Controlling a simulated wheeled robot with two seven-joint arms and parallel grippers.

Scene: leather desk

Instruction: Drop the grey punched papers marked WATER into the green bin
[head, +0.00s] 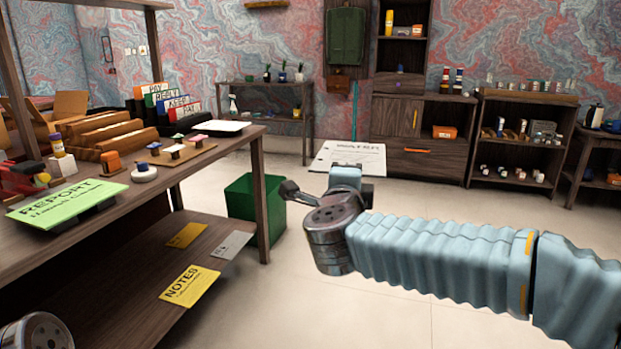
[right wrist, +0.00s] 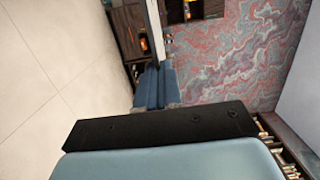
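The pale grey-white paper (head: 352,158) has dark print, which I read as WATER though it is small, and hole-like marks at its left edge. My right gripper (head: 345,176) is shut on its near edge and holds it up over the floor. In the right wrist view the paper (right wrist: 153,30) is a thin, edge-on strip between the fingers (right wrist: 155,85). The green bin (head: 241,197) stands on the floor at the desk's right end, left of and below the paper, partly behind a desk leg. My left gripper is out of view.
The desk (head: 130,205) holds a green REPORT sheet (head: 68,202), stamps and a file rack. Its lower shelf holds a yellow NOTES sheet (head: 190,286), a smaller yellow sheet (head: 187,235) and a grey sheet (head: 230,245). Shelves line the back wall. Floor between is clear.

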